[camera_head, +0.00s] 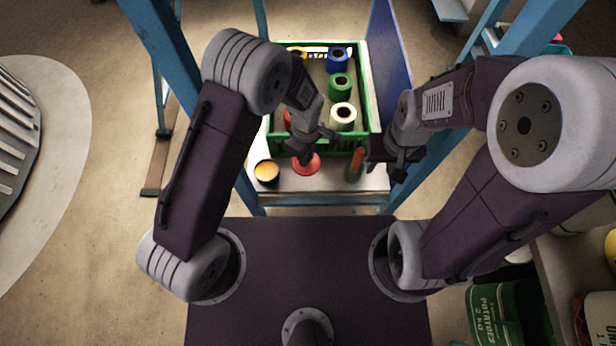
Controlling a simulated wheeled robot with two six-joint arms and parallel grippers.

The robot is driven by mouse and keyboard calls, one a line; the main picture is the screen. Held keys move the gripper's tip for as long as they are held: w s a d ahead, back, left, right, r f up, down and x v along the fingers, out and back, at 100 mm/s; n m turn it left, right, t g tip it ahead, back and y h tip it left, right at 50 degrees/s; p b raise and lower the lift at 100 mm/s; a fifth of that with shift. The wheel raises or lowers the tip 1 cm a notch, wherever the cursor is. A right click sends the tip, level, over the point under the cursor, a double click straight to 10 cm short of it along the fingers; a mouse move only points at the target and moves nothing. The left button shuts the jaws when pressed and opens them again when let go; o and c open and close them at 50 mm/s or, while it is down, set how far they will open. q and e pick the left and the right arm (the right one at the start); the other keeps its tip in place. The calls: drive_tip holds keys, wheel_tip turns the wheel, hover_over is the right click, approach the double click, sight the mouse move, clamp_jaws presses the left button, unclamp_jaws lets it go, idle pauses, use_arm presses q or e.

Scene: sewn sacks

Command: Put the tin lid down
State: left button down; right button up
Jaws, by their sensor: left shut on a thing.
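The round red tin lid (306,168) is at the front of the pale table (328,182). My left gripper (303,158) is shut on it from above and hides part of it. I cannot tell whether the lid touches the table. A dark open tin (266,171) with yellow-orange contents stands just left of the lid. My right gripper (384,166) is at the right front of the table, apart from the lid; its fingers are too dark to read.
A green crate (272,125) with several coloured spools stands behind the lid. An orange-topped upright item (357,158) stands between the lid and my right gripper. Blue posts (245,190) frame the table.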

sight(306, 171)
use_arm(q)
wheel_tip(306, 171, down, 10)
drive_tip(key=b, duration=0.3)
drive_tip(key=shift+r, duration=0.15)
drive_tip(key=c, duration=1.3)
unclamp_jaws()
wheel_tip(306, 171, up, 12)
drive_tip(key=p, duration=0.4)
